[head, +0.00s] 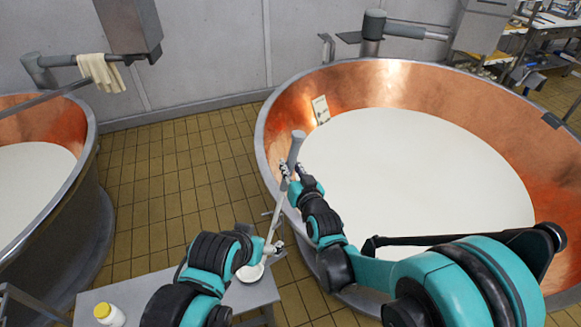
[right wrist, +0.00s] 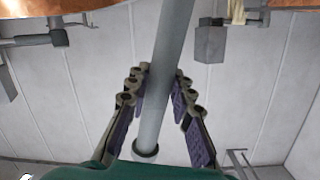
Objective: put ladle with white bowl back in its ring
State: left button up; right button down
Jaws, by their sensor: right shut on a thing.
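My right gripper (head: 285,175) is shut on a grey rod (head: 296,147), which looks like the ladle's handle, beside the near left rim of the large vat. In the right wrist view the rod (right wrist: 165,85) runs between the two fingers (right wrist: 153,105), with a collar at its lower end. A thin pale shaft (head: 278,211) continues down in line with it. A white bowl (head: 250,273) shows low down by the grey table, partly behind my left arm. My left gripper (head: 273,248) is close to the shaft and bowl; its jaws are too small to read. I cannot make out the ring clearly.
The large copper vat (head: 275,125) full of white liquid (head: 420,170) stands right of the grippers. A second vat (head: 88,150) stands at left. A small grey table (head: 245,297) holds a white jar with a yellow lid (head: 108,314). Tiled floor (head: 180,180) lies between the vats.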

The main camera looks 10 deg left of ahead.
jog(key=c, duration=1.3)
grip_release()
jog(key=shift+o, duration=0.2)
jog(key=v, duration=1.2)
jog(key=s+d+f+m+g+h+b, duration=0.1)
jog(key=d+f+h, duration=0.1)
jog(key=d, duration=0.5)
jog(key=s+d+f+g+h+b, duration=0.1)
jog(key=d+f+h+b, duration=0.1)
jog(key=d, duration=0.4)
jog(key=s+d+f+m+g+h+b, duration=0.2)
jog(key=s+d+f+g+h, duration=0.2)
jog(key=s+d, duration=0.8)
jog(key=shift+d+f+m, duration=0.3)
jog(key=shift+d+f, duration=0.4)
jog(key=shift+d, duration=0.4)
